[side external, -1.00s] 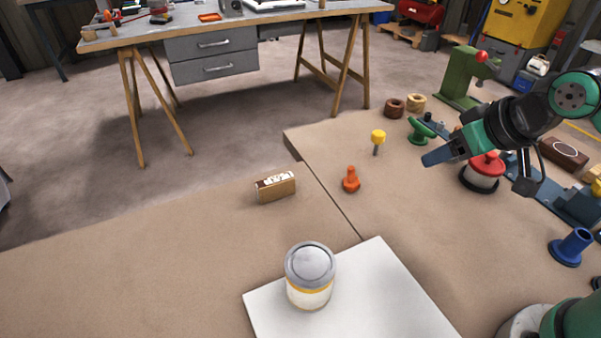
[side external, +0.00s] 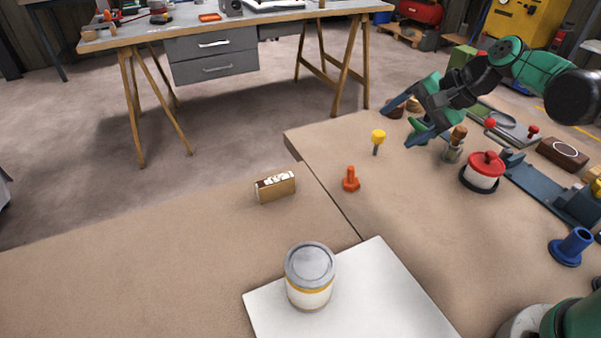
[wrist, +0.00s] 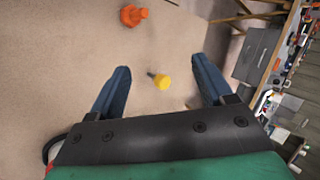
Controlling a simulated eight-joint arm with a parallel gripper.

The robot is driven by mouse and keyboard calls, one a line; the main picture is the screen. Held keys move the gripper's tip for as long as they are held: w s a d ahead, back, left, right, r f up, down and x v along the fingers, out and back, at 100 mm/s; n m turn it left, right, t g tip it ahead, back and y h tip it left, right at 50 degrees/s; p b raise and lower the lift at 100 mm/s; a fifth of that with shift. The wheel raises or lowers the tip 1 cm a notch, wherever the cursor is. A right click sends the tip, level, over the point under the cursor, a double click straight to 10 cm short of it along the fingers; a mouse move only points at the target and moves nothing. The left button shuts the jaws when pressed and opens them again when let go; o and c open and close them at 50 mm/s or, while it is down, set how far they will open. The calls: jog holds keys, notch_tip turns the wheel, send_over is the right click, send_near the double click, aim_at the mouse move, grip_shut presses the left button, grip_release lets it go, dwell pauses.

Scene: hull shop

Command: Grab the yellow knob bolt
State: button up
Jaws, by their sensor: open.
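The yellow knob bolt (side external: 378,137) stands upright on the brown bench near its far edge, yellow head up on a thin dark shank. My gripper (side external: 398,124) is open, just right of the bolt in the side external view, with its blue fingers pointing toward it. In the wrist view the yellow knob bolt (wrist: 161,81) shows between the two open fingers of my gripper (wrist: 160,75). The fingers do not appear to touch it.
A small box (side external: 275,187) and a can (side external: 310,275) stand left and front.

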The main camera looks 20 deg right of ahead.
jog(key=w+d+f+m+t+y, duration=0.1)
jog(key=w+d+f+m+y, duration=0.25)
jog(key=w+m, duration=0.35)
jog(key=m+t+y, duration=0.2)
jog(key=m, duration=0.5)
send_near(367, 154)
jog(key=w+a+r, duration=0.2)
jog(key=w+a, duration=0.1)
jog(key=shift+r, duration=0.2)
jog(key=shift+w+f+m, duration=0.1)
jog(key=shift+f+m, duration=0.1)
jog(key=shift+m, duration=0.2)
jog(key=shift+x, duration=2.65)
grip_shut()
